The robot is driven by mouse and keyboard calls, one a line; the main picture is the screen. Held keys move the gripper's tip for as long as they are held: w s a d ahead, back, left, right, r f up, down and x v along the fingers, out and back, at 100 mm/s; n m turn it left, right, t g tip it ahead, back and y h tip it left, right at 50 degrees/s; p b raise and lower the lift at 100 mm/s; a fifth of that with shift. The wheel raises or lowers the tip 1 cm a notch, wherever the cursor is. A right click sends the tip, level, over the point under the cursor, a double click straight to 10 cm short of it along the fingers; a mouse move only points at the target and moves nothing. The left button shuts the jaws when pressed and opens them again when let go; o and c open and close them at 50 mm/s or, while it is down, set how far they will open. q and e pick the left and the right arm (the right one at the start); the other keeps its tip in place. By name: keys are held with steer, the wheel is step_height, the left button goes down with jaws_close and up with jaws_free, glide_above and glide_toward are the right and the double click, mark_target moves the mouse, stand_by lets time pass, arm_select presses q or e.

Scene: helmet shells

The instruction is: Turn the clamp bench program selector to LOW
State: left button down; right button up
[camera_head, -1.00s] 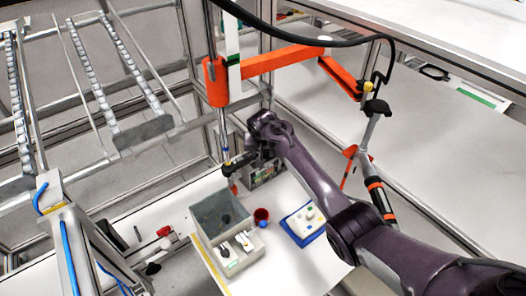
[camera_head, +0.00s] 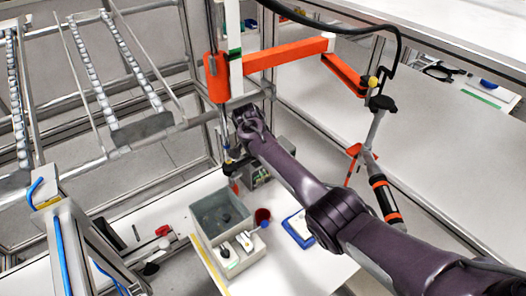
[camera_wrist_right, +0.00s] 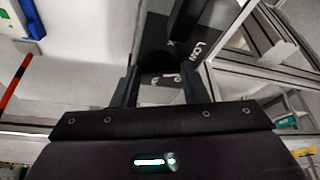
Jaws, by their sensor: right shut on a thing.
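The clamp bench control box (camera_head: 262,178) stands at the back of the white table in the head view, partly hidden by my right arm. In the right wrist view its dark panel (camera_wrist_right: 160,32) carries white lettering that seems to read LOW, right of the fingers. My right gripper (camera_wrist_right: 160,82) is at this panel, shut on a dark part that looks like the selector knob (camera_wrist_right: 160,60). The fingers and palm hide most of the knob, so I cannot tell where it points. My left gripper is out of view.
An orange jointed arm (camera_head: 290,53) with a hanging tool (camera_head: 377,135) reaches across behind and right of my arm.

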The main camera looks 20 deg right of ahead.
stand_by(0.4)
steer(key=o, duration=1)
